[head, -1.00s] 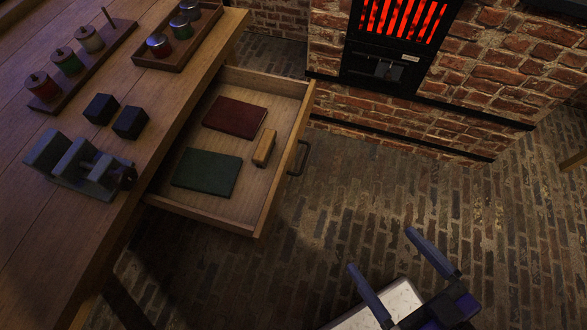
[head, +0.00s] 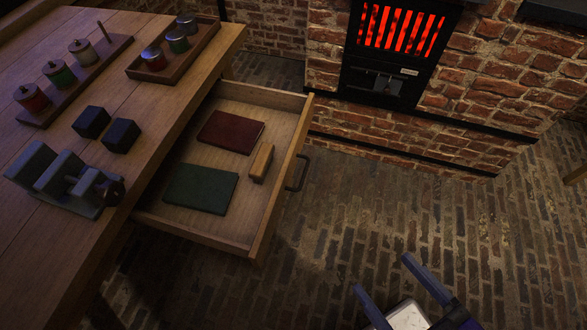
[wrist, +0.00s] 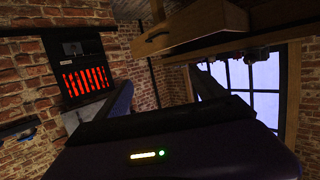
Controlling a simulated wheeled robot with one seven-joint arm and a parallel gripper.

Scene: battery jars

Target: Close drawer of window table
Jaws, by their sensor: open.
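The window table (head: 60,250) is a wooden table at the left of the head view. Its drawer (head: 232,225) is pulled out to the right. A dark handle (head: 298,172) is on the drawer's front. A red book (head: 231,132), a green book (head: 200,188) and a small wooden block (head: 261,162) lie in it. My gripper (head: 383,274) is open and empty over the floor, to the lower right of the drawer and apart from it. In the wrist view the drawer (wrist: 185,28) shows at the top, beyond my fingers.
On the tabletop are a dark vise (head: 65,180), two black blocks (head: 107,130), a rack of spools (head: 60,75) and a tray of jars (head: 172,50). A glowing stove (head: 400,45) is set in the brick wall behind. The brick floor (head: 400,200) right of the drawer is clear.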

